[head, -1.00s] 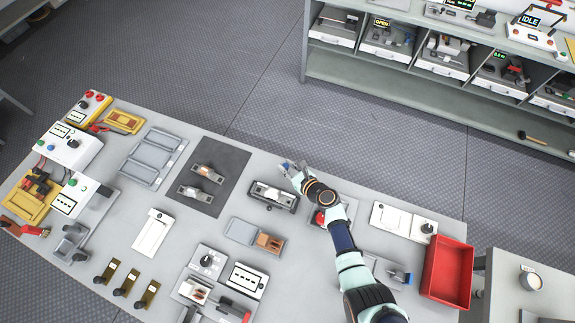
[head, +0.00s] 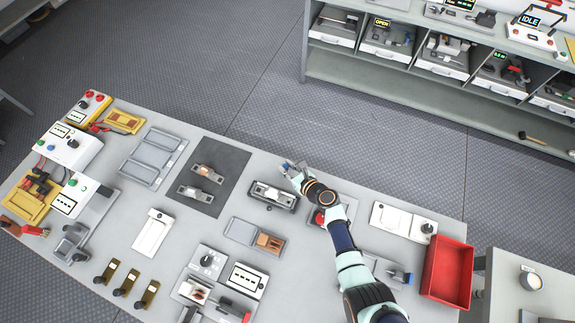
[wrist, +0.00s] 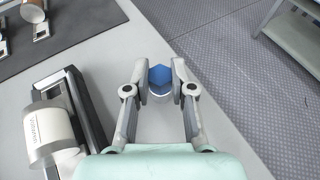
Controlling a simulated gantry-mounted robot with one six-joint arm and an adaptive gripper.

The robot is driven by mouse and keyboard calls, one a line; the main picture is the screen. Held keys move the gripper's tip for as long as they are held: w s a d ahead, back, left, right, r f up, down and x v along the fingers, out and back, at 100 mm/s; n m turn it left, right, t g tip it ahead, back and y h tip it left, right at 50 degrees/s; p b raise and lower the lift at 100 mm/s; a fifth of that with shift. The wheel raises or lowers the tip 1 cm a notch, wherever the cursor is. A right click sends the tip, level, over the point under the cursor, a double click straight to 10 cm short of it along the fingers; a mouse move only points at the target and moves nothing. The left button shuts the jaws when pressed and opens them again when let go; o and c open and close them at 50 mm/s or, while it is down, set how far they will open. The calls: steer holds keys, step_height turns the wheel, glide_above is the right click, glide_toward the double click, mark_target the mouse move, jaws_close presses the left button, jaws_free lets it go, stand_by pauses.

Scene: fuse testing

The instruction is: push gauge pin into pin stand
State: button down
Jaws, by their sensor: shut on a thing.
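My gripper (wrist: 161,84) is shut on the blue hexagonal head of what looks like the gauge pin (wrist: 159,75), with one finger on each side. A thin pale rim shows just below the blue head. The pin's shaft is hidden beneath the head. In the head view my gripper (head: 294,169) is at the table's back edge, behind the dark fixture. I cannot make out the pin stand under the gripper, nor tell how deep the pin sits.
A dark fixture with a white cylinder (wrist: 50,133) stands close to the left of my gripper in the wrist view; the fixture also shows in the head view (head: 273,196). A dark mat (head: 225,158) lies further left. A red bin (head: 448,274) stands at the right.

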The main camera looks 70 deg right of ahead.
stand_by(0.4)
steer(key=c, duration=0.9)
jaws_free()
steer(key=v, duration=1.2)
